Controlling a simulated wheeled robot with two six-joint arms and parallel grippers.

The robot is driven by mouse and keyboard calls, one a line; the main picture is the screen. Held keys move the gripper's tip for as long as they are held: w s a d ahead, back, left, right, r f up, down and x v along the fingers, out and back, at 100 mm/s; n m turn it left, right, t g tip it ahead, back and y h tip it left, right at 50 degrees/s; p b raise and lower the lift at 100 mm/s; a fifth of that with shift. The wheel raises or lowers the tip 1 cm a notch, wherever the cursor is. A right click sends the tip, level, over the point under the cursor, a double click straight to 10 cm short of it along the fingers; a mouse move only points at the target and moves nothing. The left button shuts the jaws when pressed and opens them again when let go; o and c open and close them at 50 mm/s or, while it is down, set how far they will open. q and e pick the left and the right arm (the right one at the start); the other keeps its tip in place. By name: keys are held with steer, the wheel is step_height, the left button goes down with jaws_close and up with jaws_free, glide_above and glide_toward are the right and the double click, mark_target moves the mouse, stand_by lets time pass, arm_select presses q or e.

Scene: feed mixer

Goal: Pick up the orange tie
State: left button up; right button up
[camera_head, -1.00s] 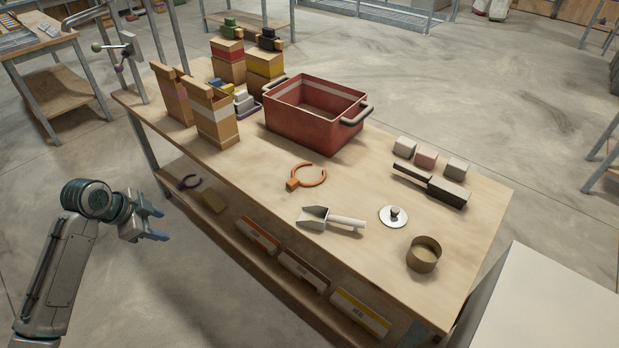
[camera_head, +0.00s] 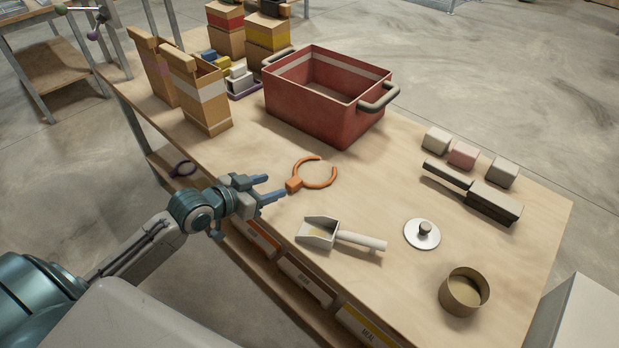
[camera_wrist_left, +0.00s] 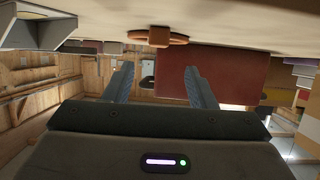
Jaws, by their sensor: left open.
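The orange tie (camera_head: 316,175) is an open ring with a blocky end. It lies on the wooden table between the red bin and the white scoop. My left gripper (camera_head: 272,192) is open and empty at the table's front edge, just left of the tie's blocky end. In the left wrist view, which looks upside down, the tie (camera_wrist_left: 158,37) lies ahead of the open left gripper (camera_wrist_left: 158,80), a little off the line of the fingers. My right gripper is not in view.
A red bin (camera_head: 318,112) stands behind the tie. A white scoop (camera_head: 340,235) lies in front of it. Two paper bags (camera_head: 199,95) stand at the left. A brush (camera_head: 474,192), a round lid (camera_head: 422,233) and a brown cup (camera_head: 464,292) are at the right.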

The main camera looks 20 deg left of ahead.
mark_target(292, 182)
arm_select(q)
steer(key=shift+x, duration=1.55)
steer(key=shift+f+p+x, duration=0.15)
steer(key=shift+p+x, duration=0.1)
steer(key=shift+x, duration=1.05)
steer(key=shift+f+p+x, duration=0.15)
steer(key=shift+p+x, duration=0.05)
steer(key=shift+x, duration=1.1)
steer(key=shift+s, duration=0.15)
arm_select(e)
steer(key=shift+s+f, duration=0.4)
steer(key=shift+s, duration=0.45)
arm_select(q)
steer(key=shift+c, duration=0.2)
steer(key=c, duration=1)
